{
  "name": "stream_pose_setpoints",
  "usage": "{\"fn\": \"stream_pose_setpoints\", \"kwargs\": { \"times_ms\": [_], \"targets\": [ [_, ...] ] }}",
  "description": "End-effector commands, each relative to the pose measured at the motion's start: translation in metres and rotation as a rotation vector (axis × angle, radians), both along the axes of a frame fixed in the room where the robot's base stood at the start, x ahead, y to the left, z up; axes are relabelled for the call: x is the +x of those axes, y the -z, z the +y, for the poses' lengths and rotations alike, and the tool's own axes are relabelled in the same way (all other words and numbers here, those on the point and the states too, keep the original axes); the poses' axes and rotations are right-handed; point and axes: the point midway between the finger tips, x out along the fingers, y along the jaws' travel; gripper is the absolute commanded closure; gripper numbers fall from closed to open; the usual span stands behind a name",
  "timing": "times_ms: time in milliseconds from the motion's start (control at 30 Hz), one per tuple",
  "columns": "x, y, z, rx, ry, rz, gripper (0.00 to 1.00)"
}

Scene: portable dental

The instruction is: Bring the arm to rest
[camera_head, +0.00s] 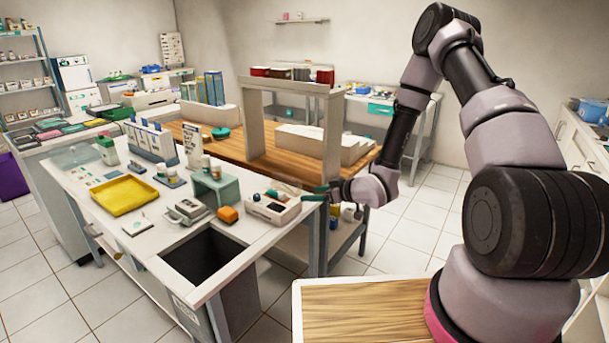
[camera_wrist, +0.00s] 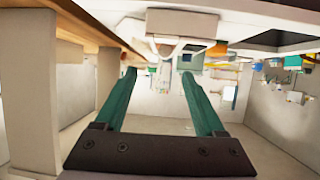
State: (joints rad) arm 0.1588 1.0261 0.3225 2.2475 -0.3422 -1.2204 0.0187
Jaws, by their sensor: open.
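My arm reaches from the right side of the head view, bent high at its elbow and down to the right end of the white counter (camera_head: 155,232). My gripper (camera_head: 318,193) is beside a white device (camera_head: 272,208) at the counter's right end; I cannot tell whether they touch. In the wrist view, my gripper (camera_wrist: 159,75) shows two green fingers spread apart with nothing held between them. That view looks upside down, with furniture surfaces along its top.
A wooden bench with a tall frame (camera_head: 247,125) stands behind. Tiled floor (camera_head: 425,215) is clear beyond the arm.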

Motion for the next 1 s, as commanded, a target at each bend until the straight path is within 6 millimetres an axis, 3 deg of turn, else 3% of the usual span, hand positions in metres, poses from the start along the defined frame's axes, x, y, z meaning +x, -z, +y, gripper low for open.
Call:
{"fn": "stream_pose_setpoints", "kwargs": {
  "times_ms": [233,467,633,767,1000],
  "targets": [
    [0.033,-0.069,-0.052,-0.177,0.140,0.064,0.28],
    [0.034,-0.156,-0.110,-0.293,0.348,0.152,0.28],
    [0.010,-0.223,-0.147,-0.316,0.516,0.224,0.28],
    [-0.021,-0.271,-0.169,-0.296,0.641,0.286,0.28],
    [-0.101,-0.344,-0.191,-0.179,0.835,0.418,0.28]
  ]
}}
